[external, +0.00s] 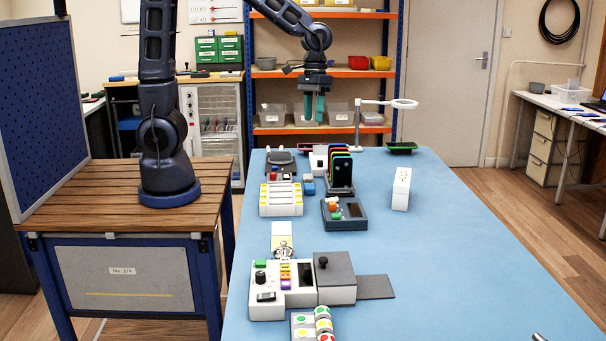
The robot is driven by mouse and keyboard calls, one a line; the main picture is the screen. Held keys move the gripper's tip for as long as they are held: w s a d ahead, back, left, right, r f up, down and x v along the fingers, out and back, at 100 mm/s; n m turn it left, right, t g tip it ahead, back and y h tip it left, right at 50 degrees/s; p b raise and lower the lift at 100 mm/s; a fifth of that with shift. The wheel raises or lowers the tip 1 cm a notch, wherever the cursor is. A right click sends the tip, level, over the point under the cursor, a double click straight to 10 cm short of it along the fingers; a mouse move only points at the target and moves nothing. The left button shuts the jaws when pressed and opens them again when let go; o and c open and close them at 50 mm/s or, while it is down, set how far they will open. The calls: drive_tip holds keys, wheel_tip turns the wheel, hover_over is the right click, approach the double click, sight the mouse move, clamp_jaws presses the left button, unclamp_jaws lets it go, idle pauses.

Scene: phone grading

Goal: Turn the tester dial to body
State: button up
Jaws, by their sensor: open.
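A white tester-like box (267,305) stands on the near left of the blue table, with a black dial (260,277), a green button (260,264), a column of coloured labels (285,275) and a dark screen (305,274). The dial's markings and where it points are too small to read. My gripper (314,118) has teal fingers pointing down, open and empty, high above the far end of the table. It is well away from the dial and touches nothing.
A grey box with a black knob (336,290) adjoins the tester's right side. Behind are a dark console with coloured buttons (345,222), a rack of phones (341,190) and a white box (401,188). The table's right side (470,250) is largely clear.

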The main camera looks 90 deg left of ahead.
sight(333, 203)
drive_tip(key=w+d+f+n+g+h, duration=0.1)
drive_tip(key=w+d+f+n, duration=0.1)
drive_tip(key=w+f, duration=0.35)
drive_tip(key=w+d+f+n+g, duration=0.1)
drive_tip(key=w+f+g, duration=0.15)
drive_tip(key=f, duration=0.65)
drive_tip(key=shift+t, duration=0.45)
drive_tip(key=x, duration=1)
drive_tip(key=shift+w+d+f, duration=0.2)
drive_tip(key=shift+w+f, duration=0.05)
drive_tip(key=shift+f, duration=0.15)
clamp_jaws()
